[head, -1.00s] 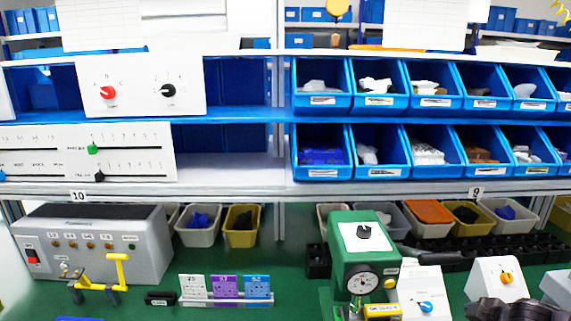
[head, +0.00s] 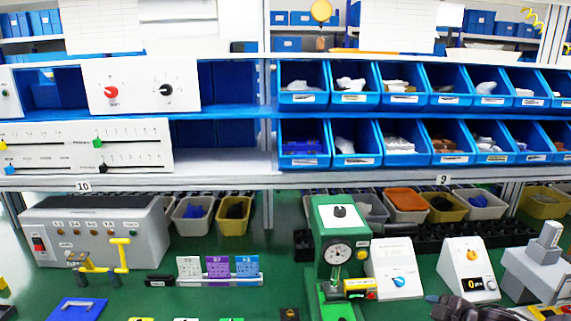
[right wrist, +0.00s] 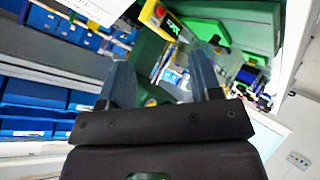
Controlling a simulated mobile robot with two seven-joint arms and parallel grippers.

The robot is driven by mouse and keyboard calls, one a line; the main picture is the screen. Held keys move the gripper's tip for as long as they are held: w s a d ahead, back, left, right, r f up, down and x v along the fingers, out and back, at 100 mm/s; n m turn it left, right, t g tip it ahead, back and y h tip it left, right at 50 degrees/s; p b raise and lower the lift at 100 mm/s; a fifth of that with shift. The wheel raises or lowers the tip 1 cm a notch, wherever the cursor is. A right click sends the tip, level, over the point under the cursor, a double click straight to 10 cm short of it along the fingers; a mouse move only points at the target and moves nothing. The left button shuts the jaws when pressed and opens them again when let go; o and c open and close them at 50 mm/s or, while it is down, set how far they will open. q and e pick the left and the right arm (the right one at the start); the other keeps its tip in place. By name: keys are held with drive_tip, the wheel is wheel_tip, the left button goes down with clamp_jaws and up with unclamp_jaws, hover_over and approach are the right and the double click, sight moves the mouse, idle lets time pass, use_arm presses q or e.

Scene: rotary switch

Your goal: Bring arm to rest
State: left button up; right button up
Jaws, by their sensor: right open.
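My right arm shows as a dark, partly cut-off shape (head: 478,308) at the bottom edge of the head view, in front of the white box with an orange knob (head: 470,267). In the right wrist view my right gripper (right wrist: 163,85) has its two fingers wide apart with nothing between them. A white box with a blue rotary knob (head: 398,281) stands to the left of the arm. A green machine (head: 325,240) with a black knob on top and a dial stands further left. My left gripper is not in view.
A grey box with a red switch (head: 95,232) and yellow handle stands at left. Coloured cards (head: 217,268) stand mid-bench. Shelves with blue bins (head: 352,150) and panels with knobs and sliders rise behind. A grey stepped block (head: 540,265) stands at right.

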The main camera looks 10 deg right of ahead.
drive_tip(key=s+a+f+m+t+y, duration=0.1)
drive_tip(key=s+a+f+m, duration=0.15)
drive_tip(key=a, duration=0.25)
drive_tip(key=s+a+f+m+t, duration=0.1)
drive_tip(key=s+a+f, duration=0.3)
drive_tip(key=a, duration=0.2)
drive_tip(key=s+a+f+m+h, duration=0.1)
drive_tip(key=s+f+m, duration=0.2)
drive_tip(key=s, duration=0.3)
drive_tip(key=s+a+f+m+g+h, duration=0.1)
drive_tip(key=s+f+m+h, duration=0.1)
drive_tip(key=s+f+m, duration=0.2)
drive_tip(key=s, duration=0.3)
drive_tip(key=shift+a+f, duration=0.15)
drive_tip(key=shift+f, duration=0.1)
